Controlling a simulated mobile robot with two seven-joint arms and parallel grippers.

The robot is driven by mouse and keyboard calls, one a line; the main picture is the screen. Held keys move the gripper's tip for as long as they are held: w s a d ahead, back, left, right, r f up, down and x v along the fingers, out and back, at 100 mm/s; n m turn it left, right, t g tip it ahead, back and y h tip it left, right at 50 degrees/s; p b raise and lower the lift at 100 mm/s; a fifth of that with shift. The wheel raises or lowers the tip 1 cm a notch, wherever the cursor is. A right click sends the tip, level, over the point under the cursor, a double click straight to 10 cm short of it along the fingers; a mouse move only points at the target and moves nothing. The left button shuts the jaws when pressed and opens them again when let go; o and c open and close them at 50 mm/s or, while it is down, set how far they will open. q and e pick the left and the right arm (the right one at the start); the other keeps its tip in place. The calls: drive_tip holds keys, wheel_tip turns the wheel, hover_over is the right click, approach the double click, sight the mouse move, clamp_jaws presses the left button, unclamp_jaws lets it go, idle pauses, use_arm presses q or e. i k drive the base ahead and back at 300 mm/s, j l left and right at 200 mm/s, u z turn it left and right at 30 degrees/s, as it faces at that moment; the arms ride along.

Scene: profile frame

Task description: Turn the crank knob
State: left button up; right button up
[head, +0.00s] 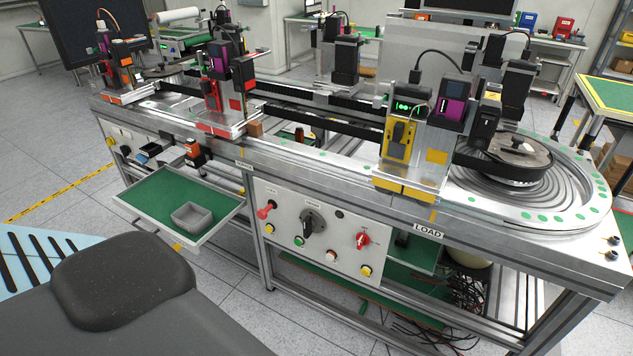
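A light control panel (330,214) is on the front of the metal workbench, below the rail. On it are a red-handled lever (265,209) at the left, a large black knob (312,222) in the middle and a red rotary switch (362,240) at the right. The frame does not make clear which of these is the crank knob. Small round buttons sit below, including a green one (298,241) and a yellow one (366,271). Neither of my grippers is in view, and nothing touches the panel.
A pulled-out green drawer (165,197) with a grey bin (193,216) juts out left of the panel. A yellow station (396,140) and a round turntable (515,175) stand on the bench top. Loose cables (468,297) hang below. Floor before the panel looks clear.

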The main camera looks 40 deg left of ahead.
sight(311, 222)
drive_tip(key=u, duration=1.2)
